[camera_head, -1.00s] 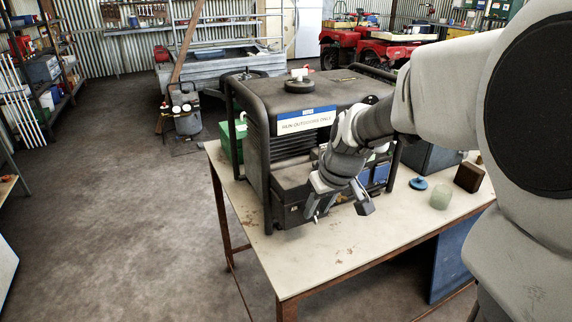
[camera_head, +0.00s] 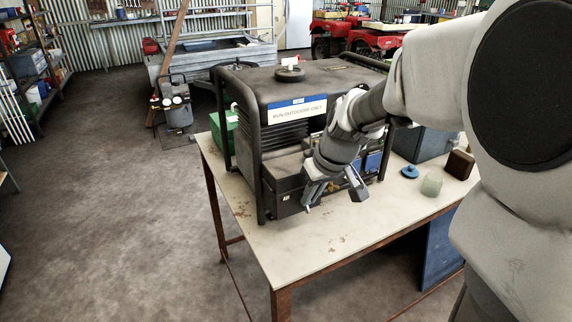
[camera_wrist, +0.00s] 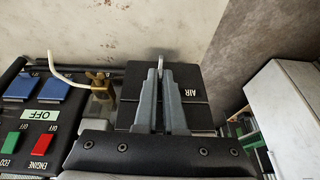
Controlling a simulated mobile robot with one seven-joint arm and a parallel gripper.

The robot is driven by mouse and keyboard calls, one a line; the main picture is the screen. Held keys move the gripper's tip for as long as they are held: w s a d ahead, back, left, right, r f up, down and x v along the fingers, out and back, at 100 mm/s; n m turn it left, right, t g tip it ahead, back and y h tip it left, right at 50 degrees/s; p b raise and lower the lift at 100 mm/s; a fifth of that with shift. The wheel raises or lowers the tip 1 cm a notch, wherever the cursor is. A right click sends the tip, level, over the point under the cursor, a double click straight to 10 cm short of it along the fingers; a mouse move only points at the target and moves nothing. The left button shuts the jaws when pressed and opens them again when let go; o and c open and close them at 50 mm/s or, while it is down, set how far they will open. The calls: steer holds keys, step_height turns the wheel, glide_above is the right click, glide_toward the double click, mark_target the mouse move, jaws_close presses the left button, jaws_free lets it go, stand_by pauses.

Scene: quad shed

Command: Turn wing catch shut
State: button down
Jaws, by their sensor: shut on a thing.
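The wing catch (camera_wrist: 161,63) is a small pale metal tab on the dark cover marked AIR (camera_wrist: 190,87) in the wrist view. Both fingers of my gripper (camera_wrist: 160,76) close around it, and only its tip shows past them. The fingers hide the rest of the catch, so its exact angle is unclear.
The generator stands on a worn bench (camera_head: 310,250). A blue knob (camera_head: 409,172), a pale green jar (camera_head: 432,184) and a brown block (camera_head: 459,164) lie to the right. In the wrist view, a brass valve (camera_wrist: 100,80) with a white hose is left of the cover, near the switch panel (camera_wrist: 30,135).

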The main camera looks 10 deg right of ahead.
steer(key=shift+w+d+f+m+g+y+b, duration=0.15)
steer(key=shift+d+f+m+g+y+b, duration=0.5)
steer(key=shift+y, duration=2)
steer(key=shift+w+d+f+m+g+y+b, duration=0.15)
steer(key=shift+d+f+m+g+y+b, duration=0.5)
steer(key=shift+y, duration=2.05)
steer(key=shift+w+d+f+m+g+y+b, duration=0.25)
steer(key=shift+m+y, duration=0.65)
steer(key=shift+y, duration=1.75)
steer(key=shift+s+a+f, duration=0.1)
steer(key=shift+s+f, duration=0.05)
steer(key=c, duration=1)
jaws_free()
steer(key=s+d+p, duration=0.1)
steer(key=d+p, duration=0.1)
steer(key=d, duration=1.5)
steer(key=shift+s+d, duration=0.15)
steer(key=shift+d, duration=0.05)
